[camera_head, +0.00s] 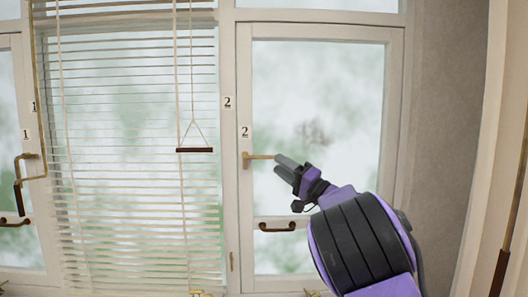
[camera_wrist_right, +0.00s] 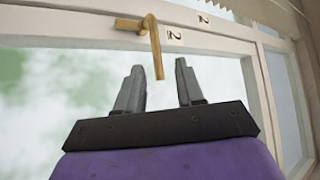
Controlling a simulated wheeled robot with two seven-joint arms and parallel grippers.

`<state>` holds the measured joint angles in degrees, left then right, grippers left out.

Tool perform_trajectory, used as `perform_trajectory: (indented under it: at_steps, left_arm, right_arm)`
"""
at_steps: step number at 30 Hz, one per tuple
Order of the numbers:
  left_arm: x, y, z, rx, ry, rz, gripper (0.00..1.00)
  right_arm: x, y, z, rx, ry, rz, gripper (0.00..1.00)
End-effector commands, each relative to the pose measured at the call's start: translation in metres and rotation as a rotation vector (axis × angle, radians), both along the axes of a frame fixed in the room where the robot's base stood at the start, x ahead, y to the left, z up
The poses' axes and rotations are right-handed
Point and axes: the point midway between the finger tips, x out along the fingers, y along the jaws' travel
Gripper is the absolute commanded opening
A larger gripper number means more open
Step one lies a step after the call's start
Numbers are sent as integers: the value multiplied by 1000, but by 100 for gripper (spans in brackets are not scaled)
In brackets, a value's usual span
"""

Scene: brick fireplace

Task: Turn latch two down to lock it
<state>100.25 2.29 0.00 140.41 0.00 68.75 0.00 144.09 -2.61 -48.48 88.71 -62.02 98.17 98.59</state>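Latch two (camera_head: 260,157) is a brass lever on the left frame of the right-hand window, beside a "2" label (camera_head: 244,131). Its lever lies level, pointing right. My right gripper (camera_head: 280,164) is at the lever's free end, with its grey fingers pointing left toward it. In the right wrist view the fingers (camera_wrist_right: 158,66) are open with a gap between them. There the tip of the latch lever (camera_wrist_right: 156,50) appears between the fingertips; I cannot tell whether they touch it. My left gripper is not in view.
A slatted blind (camera_head: 130,150) with a cord and dark pull bar (camera_head: 195,150) hangs left of the latch. A dark handle (camera_head: 277,227) sits lower on the same window. Another latch (camera_head: 27,160) marked "1" is at far left. A grey wall (camera_head: 448,110) stands at right.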

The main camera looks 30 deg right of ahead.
Motion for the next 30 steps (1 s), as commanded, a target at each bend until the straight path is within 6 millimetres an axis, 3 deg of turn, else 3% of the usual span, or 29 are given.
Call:
perform_trajectory:
  at_steps: [1,3,9,18,19,22,30]
  left_arm:
    - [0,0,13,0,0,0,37]
    - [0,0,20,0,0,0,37]
    - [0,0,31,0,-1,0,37]
    - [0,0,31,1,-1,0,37]
    - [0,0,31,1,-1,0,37]
    - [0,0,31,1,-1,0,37]
    - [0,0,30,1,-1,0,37]
  right_arm:
    - [11,4,10,-1,3,2,38]
    - [24,8,16,-2,3,2,38]
    - [50,18,24,1,1,2,38]
    - [56,21,24,1,1,4,38]
    - [56,21,24,1,1,4,34]
    - [56,21,24,1,1,4,2]
    - [56,21,24,7,-4,4,0]
